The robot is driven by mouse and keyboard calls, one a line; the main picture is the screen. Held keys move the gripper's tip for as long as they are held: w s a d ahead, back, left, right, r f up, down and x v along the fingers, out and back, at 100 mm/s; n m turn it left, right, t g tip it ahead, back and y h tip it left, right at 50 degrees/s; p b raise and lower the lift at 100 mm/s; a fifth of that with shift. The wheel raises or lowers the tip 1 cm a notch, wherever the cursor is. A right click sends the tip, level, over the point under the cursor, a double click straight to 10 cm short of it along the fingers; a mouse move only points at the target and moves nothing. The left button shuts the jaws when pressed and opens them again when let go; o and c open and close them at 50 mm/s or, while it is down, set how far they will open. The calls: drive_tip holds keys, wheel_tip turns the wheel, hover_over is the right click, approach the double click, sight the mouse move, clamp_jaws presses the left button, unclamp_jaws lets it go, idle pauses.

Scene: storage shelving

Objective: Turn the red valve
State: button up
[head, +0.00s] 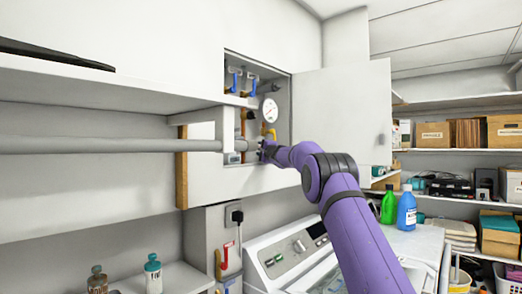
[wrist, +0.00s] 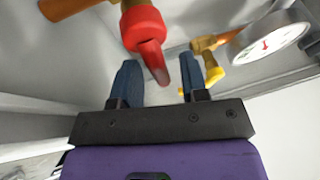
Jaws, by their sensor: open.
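In the wrist view, the red valve (wrist: 144,28) sits on a copper-coloured pipe, its lever pointing toward my gripper. My gripper (wrist: 158,63) is open, with one blue finger on each side of the lever's end in the picture. I cannot tell whether either finger touches it. In the head view, my gripper (head: 264,149) reaches into the open wall cabinet (head: 237,58), at its lower part. The red valve there is hidden behind my gripper or too small to make out.
A round gauge (head: 270,110) and a yellow handle (head: 268,131) are close to my gripper. Blue handles (head: 233,82) are above. The cabinet door (head: 345,115) stands open at right. A thick grey pipe (head: 110,145) runs at left. Another red handle (head: 219,265) is below the cabinet.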

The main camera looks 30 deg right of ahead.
drive_tip(key=shift+w+r, duration=0.1)
drive_tip(key=shift+w, duration=0.35)
clamp_jaws()
